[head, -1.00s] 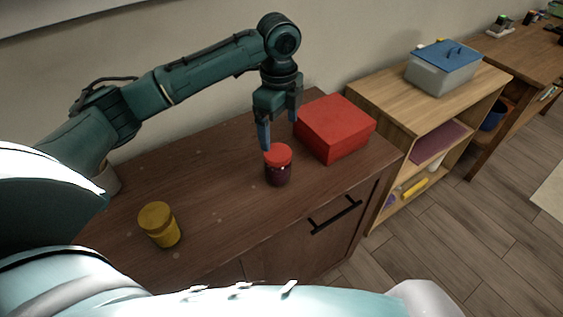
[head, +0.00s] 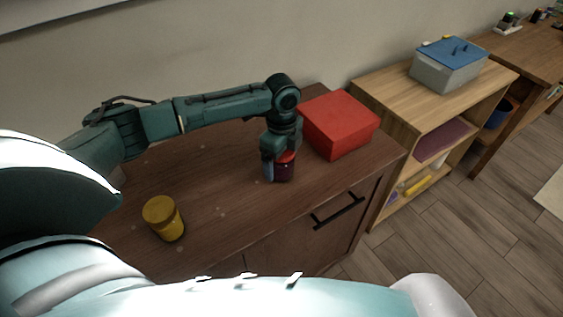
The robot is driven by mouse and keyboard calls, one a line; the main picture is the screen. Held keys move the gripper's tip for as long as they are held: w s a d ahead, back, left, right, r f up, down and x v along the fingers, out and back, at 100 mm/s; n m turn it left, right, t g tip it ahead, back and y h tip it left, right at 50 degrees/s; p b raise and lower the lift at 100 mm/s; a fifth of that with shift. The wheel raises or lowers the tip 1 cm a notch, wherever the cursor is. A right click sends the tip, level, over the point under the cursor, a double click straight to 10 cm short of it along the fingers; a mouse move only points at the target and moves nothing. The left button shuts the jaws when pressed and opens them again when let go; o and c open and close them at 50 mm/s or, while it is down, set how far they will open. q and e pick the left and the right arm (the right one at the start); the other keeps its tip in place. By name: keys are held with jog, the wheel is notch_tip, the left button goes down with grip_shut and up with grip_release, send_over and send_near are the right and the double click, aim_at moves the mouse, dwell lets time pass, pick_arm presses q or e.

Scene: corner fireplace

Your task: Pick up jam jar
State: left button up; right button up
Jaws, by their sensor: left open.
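The jam jar (head: 285,171) is a dark purple jar with a red lid, upright on the brown wooden cabinet top. My left gripper (head: 277,170) has come down over it from above, and its jaws are open. One finger shows at the jar's left side; the other finger is hidden. The gripper covers much of the lid. I cannot tell whether the fingers touch the jar. My right gripper is out of view.
A red box (head: 340,124) stands close behind and right of the jar. A light wood shelf (head: 388,95) with a grey, blue-lidded bin (head: 448,68) stands further right.

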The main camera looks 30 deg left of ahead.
pick_arm(q)
jog(key=shift+f, duration=0.1)
jog(key=c, duration=1.3)
